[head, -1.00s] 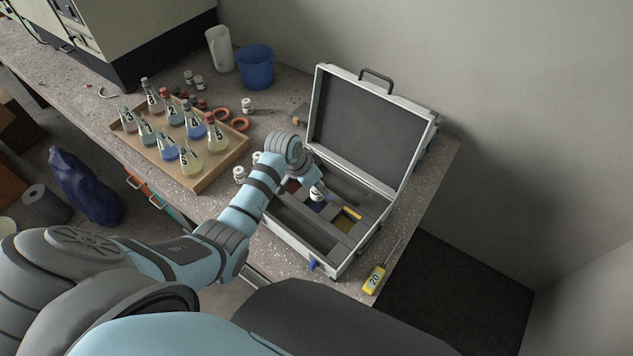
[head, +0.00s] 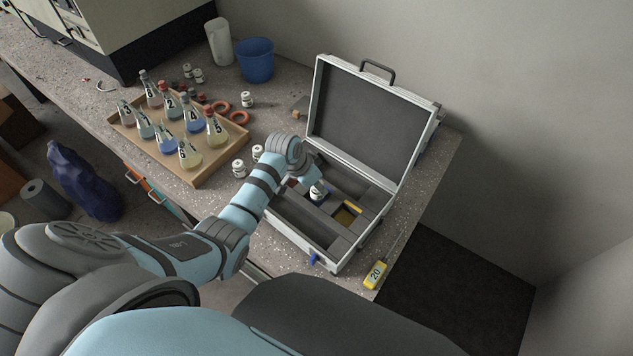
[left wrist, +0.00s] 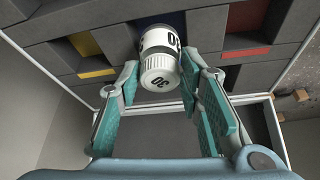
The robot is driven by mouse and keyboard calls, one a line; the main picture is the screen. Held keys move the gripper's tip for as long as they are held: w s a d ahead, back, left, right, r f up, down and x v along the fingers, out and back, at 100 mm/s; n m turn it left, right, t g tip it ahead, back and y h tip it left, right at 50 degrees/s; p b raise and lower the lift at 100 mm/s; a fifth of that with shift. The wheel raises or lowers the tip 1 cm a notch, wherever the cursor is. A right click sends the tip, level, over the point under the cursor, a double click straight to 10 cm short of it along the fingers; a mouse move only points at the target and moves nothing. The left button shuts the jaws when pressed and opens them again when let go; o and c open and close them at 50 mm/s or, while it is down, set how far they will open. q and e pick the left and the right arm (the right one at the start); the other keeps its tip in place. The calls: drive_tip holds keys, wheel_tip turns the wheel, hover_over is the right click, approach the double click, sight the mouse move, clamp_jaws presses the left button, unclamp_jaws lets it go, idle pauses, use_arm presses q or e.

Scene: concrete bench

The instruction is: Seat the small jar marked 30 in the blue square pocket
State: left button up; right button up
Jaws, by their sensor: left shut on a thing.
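The small white jar marked 30 (left wrist: 157,70) is between the fingertips of my left gripper (left wrist: 160,80), which is shut on it. In the head view the jar (head: 318,192) is inside the open case, at the blue square pocket (left wrist: 176,18). The jar hides most of that pocket, and only a strip of blue shows beyond it in the left wrist view. I cannot tell whether the jar's base touches the pocket floor. My left gripper also shows in the head view (head: 314,184). My right gripper is not in view.
The open case (head: 291,236) has a yellow pocket (head: 346,215) and a red pocket (left wrist: 246,44) on either side. Two white jars (head: 239,169) stand left of the case. A wooden tray of numbered flasks (head: 198,180) is further left. A yellow tool marked 20 (head: 375,274) lies at the front edge.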

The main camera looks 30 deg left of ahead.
use_arm(q)
drive_tip(key=shift+f, duration=0.15)
drive_tip(key=shift+f+b, duration=0.55)
drive_tip(key=shift+f, duration=0.2)
drive_tip(key=shift+f, duration=0.5)
drive_tip(key=shift+s, duration=0.1)
drive_tip(key=o, duration=1.8)
